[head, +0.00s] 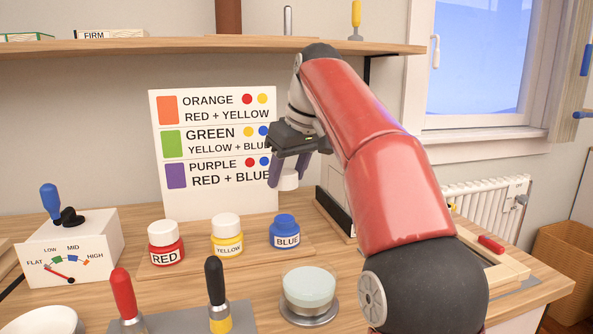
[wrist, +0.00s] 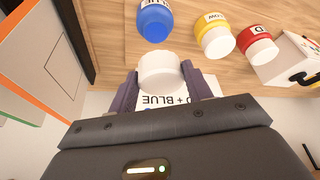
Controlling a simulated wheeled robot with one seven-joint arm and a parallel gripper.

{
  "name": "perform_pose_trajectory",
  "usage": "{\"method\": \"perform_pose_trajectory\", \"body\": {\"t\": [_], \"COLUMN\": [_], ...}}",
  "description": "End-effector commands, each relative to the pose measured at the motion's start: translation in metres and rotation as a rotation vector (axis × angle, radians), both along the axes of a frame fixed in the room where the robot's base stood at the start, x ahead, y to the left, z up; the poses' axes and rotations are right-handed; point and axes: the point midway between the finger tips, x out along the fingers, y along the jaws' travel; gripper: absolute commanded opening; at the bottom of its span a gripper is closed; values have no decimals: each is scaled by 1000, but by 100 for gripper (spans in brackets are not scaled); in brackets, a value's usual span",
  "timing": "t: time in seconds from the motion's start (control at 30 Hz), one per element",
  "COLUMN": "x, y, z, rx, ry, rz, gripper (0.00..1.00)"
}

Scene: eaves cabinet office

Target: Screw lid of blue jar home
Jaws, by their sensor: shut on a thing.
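My gripper (head: 288,172) is shut on a white lid (head: 287,182), with one finger on each side of it. The lid also shows between the fingers in the wrist view (wrist: 158,72). The blue jar (head: 285,233) stands upright on the wooden board, labelled BLUE, with no white lid on its top. The held lid is in the air above the blue jar, apart from it. In the wrist view the blue jar (wrist: 154,20) lies just beyond the lid, and its label is partly cut off.
The yellow jar (head: 227,238) and red jar (head: 166,246) stand left of the blue jar with white lids on. A colour chart (head: 215,200) stands behind them. A round pale-topped dish (head: 309,288) is in front. A shelf (head: 190,46) runs above.

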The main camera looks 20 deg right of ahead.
Motion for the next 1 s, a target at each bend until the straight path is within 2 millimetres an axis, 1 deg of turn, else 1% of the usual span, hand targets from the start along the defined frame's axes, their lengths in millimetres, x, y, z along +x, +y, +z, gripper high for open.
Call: {"method": "perform_pose_trajectory", "body": {"t": [0.2, 0.37, 0.57, 0.83, 1.0], "x": [0, 0, 0, 0, 0], "y": [0, -1, -1, -1, -1], "z": [0, -6, -22, -48, -57], "rx": [0, 0, 0, 1, 0], "ry": [-1, -1, -1, 0, -1], "rz": [-1, -1, -1, -2, -2], "gripper": [28, 28, 28, 28, 28]}}
